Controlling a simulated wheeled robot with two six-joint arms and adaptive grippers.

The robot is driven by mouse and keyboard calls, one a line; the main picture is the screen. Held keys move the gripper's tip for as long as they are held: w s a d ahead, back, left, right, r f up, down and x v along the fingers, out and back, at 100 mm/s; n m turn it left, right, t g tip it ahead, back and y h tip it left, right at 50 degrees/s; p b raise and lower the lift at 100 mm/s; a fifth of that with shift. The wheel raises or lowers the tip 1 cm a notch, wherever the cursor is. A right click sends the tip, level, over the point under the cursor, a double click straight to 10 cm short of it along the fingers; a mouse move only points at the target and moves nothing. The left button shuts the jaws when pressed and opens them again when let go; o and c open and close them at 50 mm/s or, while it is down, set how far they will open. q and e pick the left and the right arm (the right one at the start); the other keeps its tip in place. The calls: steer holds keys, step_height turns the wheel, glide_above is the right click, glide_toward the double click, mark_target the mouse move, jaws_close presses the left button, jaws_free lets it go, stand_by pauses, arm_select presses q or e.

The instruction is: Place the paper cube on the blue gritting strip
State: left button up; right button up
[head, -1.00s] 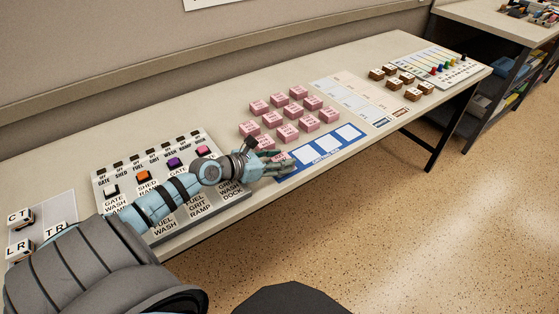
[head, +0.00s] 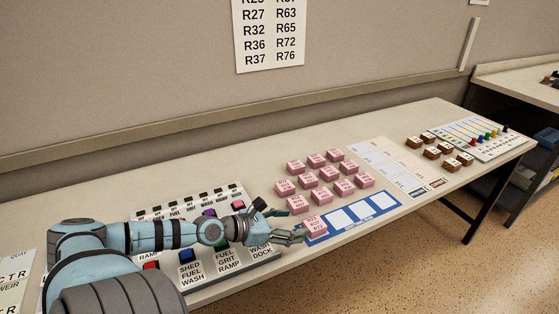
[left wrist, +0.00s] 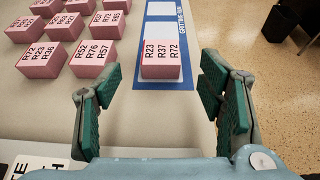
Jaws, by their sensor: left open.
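A pink paper cube (head: 315,226) with the codes R23, R37 and R72 on top sits on the near left end of the blue gritting strip (head: 352,230). In the left wrist view the cube (left wrist: 161,62) lies flat on the first square of the strip (left wrist: 191,75), with white squares showing beyond it. My left gripper (head: 289,226) is open and empty, just left of the cube. In the left wrist view its two fingers (left wrist: 160,100) stand apart on the near side of the cube, not touching it. My right gripper is not in view.
Several other pink cubes (head: 312,180) stand in rows behind the strip. A button panel (head: 235,262) lies below my left arm. Brown blocks (head: 432,151) and a pegged board (head: 480,135) are at the right end. A code list (head: 270,35) hangs on the wall.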

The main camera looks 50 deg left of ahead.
arm_select(q)
steer(key=p+v, duration=0.2)
steer(key=v, duration=0.2)
steer(key=shift+w+r, duration=0.1)
steer(key=shift+s, duration=0.2)
